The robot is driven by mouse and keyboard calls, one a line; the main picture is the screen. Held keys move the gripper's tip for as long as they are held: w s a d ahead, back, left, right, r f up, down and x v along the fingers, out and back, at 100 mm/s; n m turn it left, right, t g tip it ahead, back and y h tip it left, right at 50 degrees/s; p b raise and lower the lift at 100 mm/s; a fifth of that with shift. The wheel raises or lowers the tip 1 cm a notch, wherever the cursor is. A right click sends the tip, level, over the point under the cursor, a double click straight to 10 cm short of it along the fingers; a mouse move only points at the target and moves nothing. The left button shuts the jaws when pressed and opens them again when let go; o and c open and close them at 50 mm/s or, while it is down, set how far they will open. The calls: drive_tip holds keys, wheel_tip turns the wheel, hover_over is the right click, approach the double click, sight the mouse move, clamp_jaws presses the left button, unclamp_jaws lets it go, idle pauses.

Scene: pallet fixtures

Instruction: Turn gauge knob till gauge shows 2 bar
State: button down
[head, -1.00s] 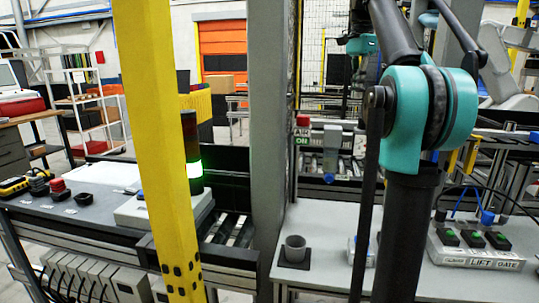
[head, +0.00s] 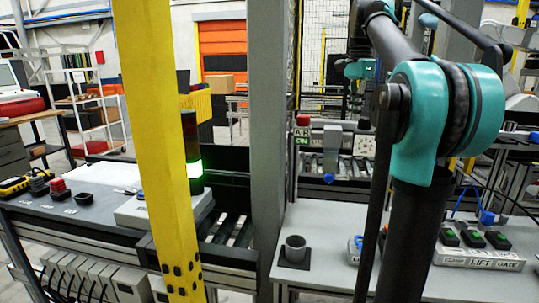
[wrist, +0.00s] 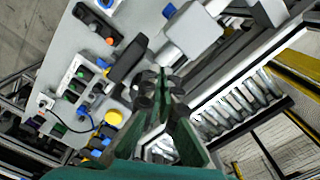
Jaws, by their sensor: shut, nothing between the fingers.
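A small white dial that looks like the gauge (head: 364,145) is on the back fixture in the head view, just left of my arm. Its reading is too small to make out. Left of it is a grey unit with a small blue knob (head: 329,178) at its underside; I cannot tell for certain that this is the gauge knob. In the wrist view my gripper (wrist: 160,84) is shut and empty above the fixture. A pale block (wrist: 192,32) with a dark blue end lies beyond the fingertips, apart from them.
An AIR ON sign (head: 303,132) with a red top stands at the back. A yellow post (head: 160,150) and grey column (head: 268,150) stand left of my arm.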

drive_tip(key=shift+s+d, duration=0.3)
drive_tip(key=shift+s, duration=0.35)
drive_tip(key=shift+s+d, duration=0.3)
drive_tip(key=shift+s, duration=0.35)
idle(0.9)
drive_tip(key=shift+s+a, duration=0.25)
wheel_tip(320, 180, up, 6)
idle(0.7)
drive_tip(key=shift+a, duration=0.1)
drive_tip(key=shift+w+a+f, duration=0.1)
drive_tip(key=shift+w+f, duration=0.4)
drive_tip(key=shift+f, duration=0.5)
drive_tip(key=shift+w+a+f, duration=0.1)
drive_tip(key=shift+w+f, duration=0.45)
drive_tip(key=shift+f, duration=0.45)
drive_tip(key=shift+w+a+f, duration=0.1)
drive_tip(key=shift+w+f, duration=0.4)
drive_tip(key=shift+f, duration=0.5)
drive_tip(key=shift+d, duration=0.2)
